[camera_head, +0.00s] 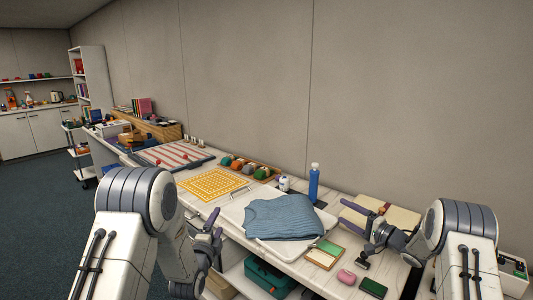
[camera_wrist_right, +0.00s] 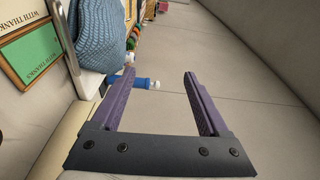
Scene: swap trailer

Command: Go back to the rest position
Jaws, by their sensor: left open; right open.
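My left gripper (camera_head: 207,238) hangs in front of the table's near edge in the head view, left of the folded blue garment. Its purple fingers are apart and hold nothing. My right gripper (camera_head: 357,216) is over the right part of the table, right of the blue bottle. In the right wrist view its two purple fingers (camera_wrist_right: 164,100) are wide apart with nothing between them. Both arms are bent in front of me.
A blue knitted garment (camera_head: 283,217) lies on a white board (camera_head: 234,216). A blue bottle (camera_head: 314,183) stands behind it. A framed card (camera_head: 325,254), a pink item (camera_head: 346,276) and a dark green item (camera_head: 373,287) lie near the front edge. An open book (camera_head: 400,219) lies at right.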

